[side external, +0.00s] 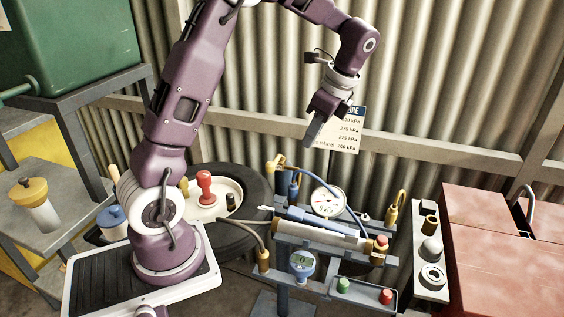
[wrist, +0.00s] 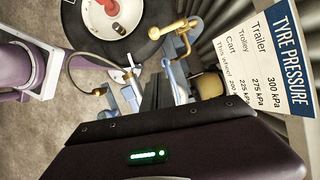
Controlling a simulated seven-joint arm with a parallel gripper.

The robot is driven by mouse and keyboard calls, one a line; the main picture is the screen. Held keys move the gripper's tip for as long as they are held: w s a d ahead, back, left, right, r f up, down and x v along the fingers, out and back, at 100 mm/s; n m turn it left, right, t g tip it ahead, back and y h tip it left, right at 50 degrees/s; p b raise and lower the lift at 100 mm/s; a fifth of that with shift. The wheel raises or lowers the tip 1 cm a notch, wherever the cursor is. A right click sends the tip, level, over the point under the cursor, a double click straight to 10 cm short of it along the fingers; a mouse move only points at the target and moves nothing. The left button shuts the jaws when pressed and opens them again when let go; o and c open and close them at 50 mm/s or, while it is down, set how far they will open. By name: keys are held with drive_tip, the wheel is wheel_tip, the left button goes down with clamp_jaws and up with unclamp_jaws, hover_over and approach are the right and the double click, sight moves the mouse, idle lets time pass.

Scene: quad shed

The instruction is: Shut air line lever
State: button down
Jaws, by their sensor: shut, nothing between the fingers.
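A brass air line fitting with a lever-like arm (side external: 277,163) stands at the back left of the blue-grey work stand, with a blue hose running from that area. In the wrist view the brass fitting (wrist: 181,32) shows above the middle, its arm sticking out to one side. I cannot tell for certain whether its lever is open or shut. My gripper (side external: 314,138) is shut and empty, high above the stand and in front of the wall card, apart from the fitting. In the wrist view my gripper's dark fingers (wrist: 158,88) point toward the stand.
A pressure gauge (side external: 327,202), a cylindrical pump (side external: 310,232) and a small tray (side external: 362,293) with green and red pieces crowd the stand. A tyre (side external: 258,190) lies behind left. The tyre pressure card (side external: 346,131) hangs close behind my gripper. A red chest (side external: 480,240) stands right.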

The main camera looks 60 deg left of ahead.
sight(275, 162)
drive_tip(key=s+a+f, duration=0.4)
drive_tip(key=a+f, duration=0.2)
drive_tip(key=f, duration=0.3)
drive_tip(key=shift+s+f, duration=0.2)
drive_tip(key=shift+f, duration=0.05)
drive_tip(key=shift+s, duration=0.1)
idle(0.4)
